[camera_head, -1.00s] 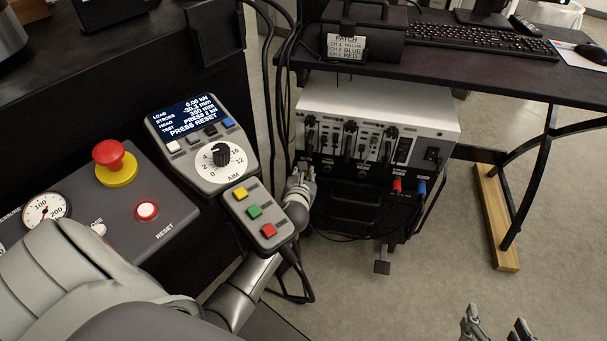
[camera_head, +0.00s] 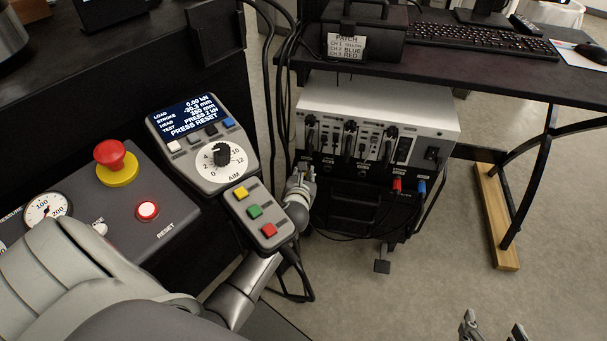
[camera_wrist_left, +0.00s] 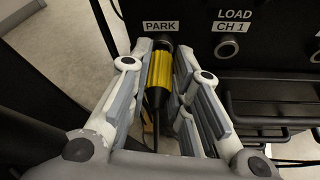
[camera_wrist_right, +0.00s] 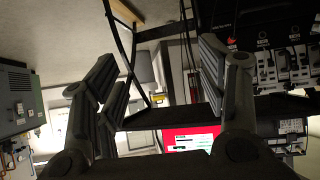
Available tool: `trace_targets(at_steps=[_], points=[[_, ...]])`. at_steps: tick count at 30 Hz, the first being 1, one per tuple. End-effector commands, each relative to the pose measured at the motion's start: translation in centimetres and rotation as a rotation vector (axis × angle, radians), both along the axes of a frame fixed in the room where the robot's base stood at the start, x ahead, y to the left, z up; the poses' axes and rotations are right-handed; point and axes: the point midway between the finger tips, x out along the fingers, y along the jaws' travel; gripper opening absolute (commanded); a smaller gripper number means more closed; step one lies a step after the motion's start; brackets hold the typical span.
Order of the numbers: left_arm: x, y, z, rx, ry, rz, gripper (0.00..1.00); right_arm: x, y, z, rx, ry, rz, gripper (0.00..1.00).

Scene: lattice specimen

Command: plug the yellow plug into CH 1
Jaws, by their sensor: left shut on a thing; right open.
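The yellow plug (camera_wrist_left: 160,72) sits at the socket marked PARK in the left wrist view, its dark cable hanging below. My left gripper (camera_wrist_left: 164,58) is shut on it, one finger on each side. In the head view my left gripper (camera_head: 304,181) is at the lower left of the white-topped unit's front, and the plug is hard to make out there. The CH 1 socket (camera_wrist_left: 229,48), under the word LOAD, is empty and lies just right of PARK. My right gripper (camera_head: 493,331) is open and empty at the bottom edge of the head view.
The white-topped unit (camera_head: 330,92) stands under the desk (camera_head: 480,68), with red (camera_head: 397,186) and blue (camera_head: 420,188) plugs in its front. A button pendant (camera_head: 257,215) and hanging cables are close to my left arm.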

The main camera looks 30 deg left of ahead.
Motion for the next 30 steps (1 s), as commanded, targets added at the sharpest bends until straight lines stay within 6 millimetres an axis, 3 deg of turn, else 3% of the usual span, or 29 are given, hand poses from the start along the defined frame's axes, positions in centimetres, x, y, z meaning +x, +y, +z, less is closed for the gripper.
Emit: trace_targets(at_steps=[23,30], points=[[-0.3,-0.1,0.0,0.001,0.0,0.0,0.0,-0.7,-0.2,-0.6,-0.009,0.044,-0.003,0.66],[-0.9,-0.4,0.0,-0.001,0.001,-0.001,0.0,-2.1,-0.7,-1.7,-0.026,0.129,-0.009,0.66]])
